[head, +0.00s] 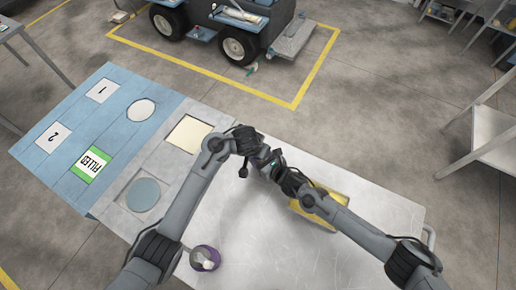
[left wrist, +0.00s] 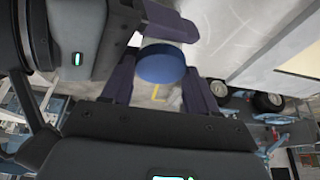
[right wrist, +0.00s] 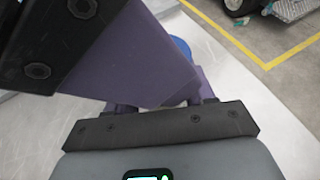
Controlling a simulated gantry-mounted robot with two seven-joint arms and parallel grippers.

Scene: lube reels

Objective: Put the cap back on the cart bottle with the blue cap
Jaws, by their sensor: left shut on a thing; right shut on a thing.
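A round blue cap (left wrist: 162,63) sits between the purple fingertips of my left gripper (left wrist: 157,80) in the left wrist view. My left gripper (head: 265,158) is shut on it above the metal cart top. My right gripper (head: 276,168) meets it from the right, its fingers also shut at the cap. In the right wrist view, a large purple finger hides most of the contact, and only a sliver of the blue cap (right wrist: 182,48) shows. A purple round container (head: 204,258) with a whitish top stands on the cart near the front left; I cannot tell if it is the bottle.
A yellow tray (head: 318,212) lies on the cart (head: 265,245), partly under my right arm. A blue board (head: 118,122) with numbered squares and a green FILLED label adjoins at the left. A wheeled vehicle (head: 225,25) stands behind on the floor. The cart's front middle is clear.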

